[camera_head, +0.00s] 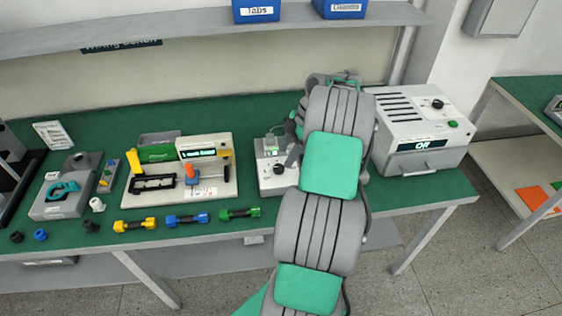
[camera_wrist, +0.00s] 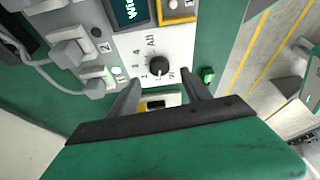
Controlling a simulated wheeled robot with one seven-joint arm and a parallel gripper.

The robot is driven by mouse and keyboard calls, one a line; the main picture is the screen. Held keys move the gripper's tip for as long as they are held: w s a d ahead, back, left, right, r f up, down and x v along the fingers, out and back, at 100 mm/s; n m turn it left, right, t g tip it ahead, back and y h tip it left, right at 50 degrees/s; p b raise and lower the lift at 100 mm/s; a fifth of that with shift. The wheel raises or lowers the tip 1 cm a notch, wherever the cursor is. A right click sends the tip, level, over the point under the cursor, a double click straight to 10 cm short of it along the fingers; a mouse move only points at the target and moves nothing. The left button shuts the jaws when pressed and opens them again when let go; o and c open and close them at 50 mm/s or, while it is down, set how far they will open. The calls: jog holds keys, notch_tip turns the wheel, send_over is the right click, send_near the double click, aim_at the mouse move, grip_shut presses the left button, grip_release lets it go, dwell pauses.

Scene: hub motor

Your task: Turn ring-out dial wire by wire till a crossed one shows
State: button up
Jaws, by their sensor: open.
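The ring-out box (camera_head: 276,178) stands on the green bench, partly hidden behind my arm in the head view. In the wrist view its white panel (camera_wrist: 172,44) carries a black dial (camera_wrist: 158,66) with printed positions around it, including "All", 4 and 3. A dark display (camera_wrist: 127,12) sits above the panel. Grey plugs (camera_wrist: 75,45) with cables are at the left, near a mark 2. My gripper (camera_wrist: 160,88) is open and empty, its two fingers just short of the dial, one to each side. I cannot tell the dial's exact setting.
A white machine reading "Off" (camera_head: 422,145) stands right of my arm. Left are a test stand (camera_head: 215,190), a grey fixture (camera_head: 65,200) and yellow, blue and green dumbbell-shaped pieces (camera_head: 135,225). A green button (camera_wrist: 208,74) is beside the right finger.

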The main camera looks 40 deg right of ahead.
aim_at(279, 167)
jog(key=x, duration=0.5)
jog(key=shift+f+p, duration=0.15)
jog(key=shift+p, duration=0.15)
grip_shut()
